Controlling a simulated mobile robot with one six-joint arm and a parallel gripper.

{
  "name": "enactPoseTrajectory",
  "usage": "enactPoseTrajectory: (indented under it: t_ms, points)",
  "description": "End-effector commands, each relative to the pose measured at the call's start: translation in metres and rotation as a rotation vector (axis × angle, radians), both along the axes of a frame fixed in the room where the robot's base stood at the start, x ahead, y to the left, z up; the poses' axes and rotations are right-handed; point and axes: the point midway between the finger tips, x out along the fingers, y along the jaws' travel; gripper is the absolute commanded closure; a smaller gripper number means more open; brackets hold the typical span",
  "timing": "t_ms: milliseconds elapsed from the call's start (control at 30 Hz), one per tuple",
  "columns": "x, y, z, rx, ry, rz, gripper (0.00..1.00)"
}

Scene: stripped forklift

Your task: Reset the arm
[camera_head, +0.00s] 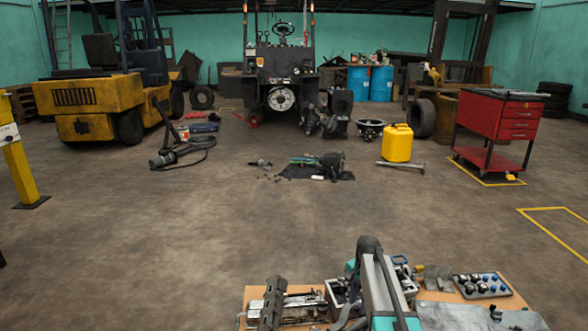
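My arm shows at the bottom centre, with a grey link, teal parts and a dark rounded joint at its top. It stands over a wooden board (256,292) that carries parts and tools. I cannot make out my gripper or its fingers among these parts. The stripped forklift (281,62) stands upright at the back centre, with its steering wheel and a round hub showing.
Loose parts lie on a dark cloth (300,172) on the floor. A yellow canister (397,143), a red tool cart (500,118) and a yellow forklift (95,98) stand farther off. A yellow post (20,165) is at left. Floor between is mostly clear.

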Motion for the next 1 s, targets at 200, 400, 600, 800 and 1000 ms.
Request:
enactPoseTrajectory:
  t_ms: [200,400,600,800,1000]
  points:
    - [-0.028,0.014,-0.011,0.008,0.072,0.016,0.69]
    - [-0.073,0.030,-0.032,0.014,0.153,0.033,0.69]
    - [-0.127,0.042,-0.051,0.018,0.229,0.058,0.69]
    - [-0.184,0.054,-0.064,0.027,0.298,0.114,0.69]
    - [-0.246,0.063,-0.071,0.039,0.363,0.195,0.69]
